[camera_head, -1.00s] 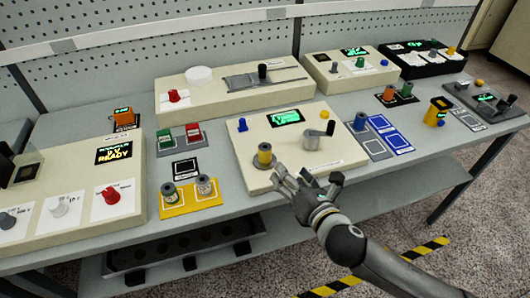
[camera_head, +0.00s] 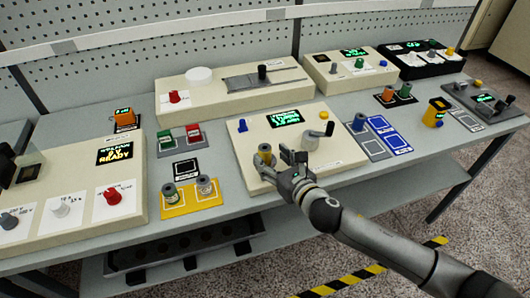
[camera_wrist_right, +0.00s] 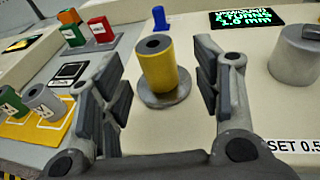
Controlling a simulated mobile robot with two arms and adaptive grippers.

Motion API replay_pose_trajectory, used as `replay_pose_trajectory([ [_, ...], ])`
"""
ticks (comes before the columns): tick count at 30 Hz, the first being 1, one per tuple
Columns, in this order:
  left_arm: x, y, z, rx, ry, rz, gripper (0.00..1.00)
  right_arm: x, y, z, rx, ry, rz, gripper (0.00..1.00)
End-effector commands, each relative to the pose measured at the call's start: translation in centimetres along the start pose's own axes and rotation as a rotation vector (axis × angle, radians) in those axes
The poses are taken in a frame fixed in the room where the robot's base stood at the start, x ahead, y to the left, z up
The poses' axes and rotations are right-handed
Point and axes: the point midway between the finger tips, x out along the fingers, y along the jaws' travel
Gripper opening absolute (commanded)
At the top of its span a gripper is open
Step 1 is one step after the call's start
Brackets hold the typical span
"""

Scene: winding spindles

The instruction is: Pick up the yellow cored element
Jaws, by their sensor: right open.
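The yellow cored element (camera_wrist_right: 160,68) is a yellow cylinder with a grey top and a dark centre hole. It stands upright on a round metal disc (camera_wrist_right: 165,97) on the winding machine. In the head view the yellow element (camera_head: 265,149) is partly hidden by my right gripper (camera_head: 276,165). In the wrist view my right gripper (camera_wrist_right: 165,100) is open, with one finger to each side of the element. Clear gaps show between the element and both fingers. My left gripper does not show.
The cream winding machine (camera_head: 242,139) has a crank (camera_head: 323,130), a blue knob (camera_head: 242,125) and a lit display (camera_head: 285,117). A yellow tray (camera_head: 178,210) with two spools lies to its left. Blue-marked mats (camera_head: 397,140) lie to its right.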

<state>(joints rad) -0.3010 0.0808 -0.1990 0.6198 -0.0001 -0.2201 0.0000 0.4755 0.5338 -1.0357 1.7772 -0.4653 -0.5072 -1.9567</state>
Motion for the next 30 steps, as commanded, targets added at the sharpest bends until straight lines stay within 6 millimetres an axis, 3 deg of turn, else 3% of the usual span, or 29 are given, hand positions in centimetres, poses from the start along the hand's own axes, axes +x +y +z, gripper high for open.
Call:
replay_pose_trajectory([
  [9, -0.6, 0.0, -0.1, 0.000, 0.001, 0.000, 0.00, 3.7, 0.2, 0.0, 0.001, -0.001, -0.001, 0.58],
  [19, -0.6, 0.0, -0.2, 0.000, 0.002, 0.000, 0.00, 4.2, 0.2, 0.0, 0.001, -0.001, 0.000, 0.58],
  [30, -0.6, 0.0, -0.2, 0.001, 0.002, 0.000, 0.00, 4.1, 0.2, -0.1, 0.001, 0.000, 0.000, 0.12],
])
